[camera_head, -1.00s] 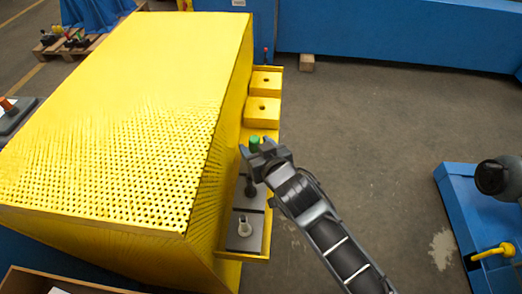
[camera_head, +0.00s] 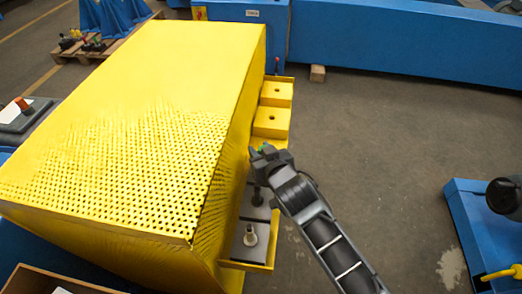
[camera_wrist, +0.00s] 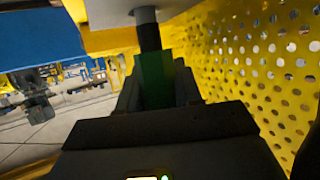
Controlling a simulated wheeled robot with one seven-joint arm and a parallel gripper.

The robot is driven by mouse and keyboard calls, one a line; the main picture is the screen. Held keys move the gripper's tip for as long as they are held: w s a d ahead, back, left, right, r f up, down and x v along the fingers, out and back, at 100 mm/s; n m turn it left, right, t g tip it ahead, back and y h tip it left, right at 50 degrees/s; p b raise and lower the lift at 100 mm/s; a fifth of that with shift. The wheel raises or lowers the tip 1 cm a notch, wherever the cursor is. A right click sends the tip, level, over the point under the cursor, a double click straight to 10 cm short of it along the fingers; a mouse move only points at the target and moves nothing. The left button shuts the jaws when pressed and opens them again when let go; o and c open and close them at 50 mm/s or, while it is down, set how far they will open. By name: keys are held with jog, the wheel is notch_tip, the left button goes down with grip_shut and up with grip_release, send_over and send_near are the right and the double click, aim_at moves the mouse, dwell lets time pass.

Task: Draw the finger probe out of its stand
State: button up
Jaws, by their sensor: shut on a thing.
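The finger probe has a green grip (camera_wrist: 155,80), which sits between the fingers of my gripper (camera_wrist: 157,92) in the wrist view. A black shaft runs from the grip to a grey cylindrical piece at the stand (camera_wrist: 146,14). I cannot tell how much of the shaft is inside it. In the head view, my gripper (camera_head: 268,158) is shut on the probe, and only a little of the green grip (camera_head: 263,149) shows. The dark stand (camera_head: 258,197) is below the gripper on the yellow ledge, partly hidden by my arm.
The ledge (camera_head: 265,256) runs along the large yellow perforated guard (camera_head: 120,110), close beside my gripper. Open floor lies to the right, with a blue frame (camera_head: 480,225) beyond.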

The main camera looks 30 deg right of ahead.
grip_shut()
notch_tip(320, 180, up, 9)
jog(key=p, duration=0.7)
dwell(1.1)
